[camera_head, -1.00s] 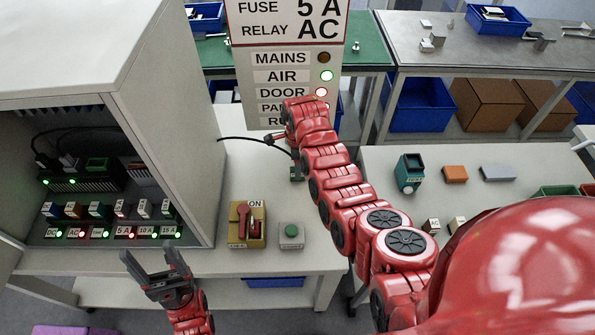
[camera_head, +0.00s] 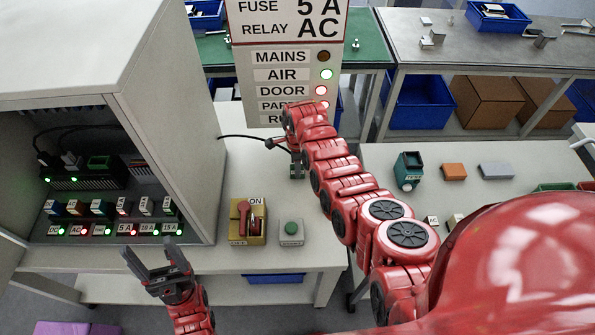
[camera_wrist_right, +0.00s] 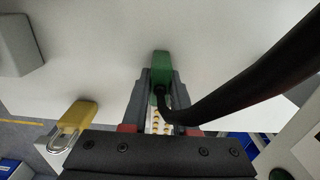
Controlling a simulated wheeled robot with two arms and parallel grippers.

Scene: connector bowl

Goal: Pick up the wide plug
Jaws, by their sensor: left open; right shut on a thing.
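The wide plug is a green block with a black cable. In the right wrist view the plug (camera_wrist_right: 161,66) sits between the two grey fingers of my right gripper (camera_wrist_right: 160,84), which is shut on it. The thick cable (camera_wrist_right: 235,85) runs off to the upper right. In the head view the plug (camera_head: 296,171) shows small and dark beside my red right arm, over the white bench; I cannot tell whether it touches the bench. My left gripper (camera_head: 166,262) is open and empty, in front of the cabinet and the bench edge.
A yellow switch box (camera_head: 248,222) with a red handle and a green button box (camera_head: 291,232) stand on the bench. A yellow padlock (camera_wrist_right: 76,118) shows in the wrist view.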

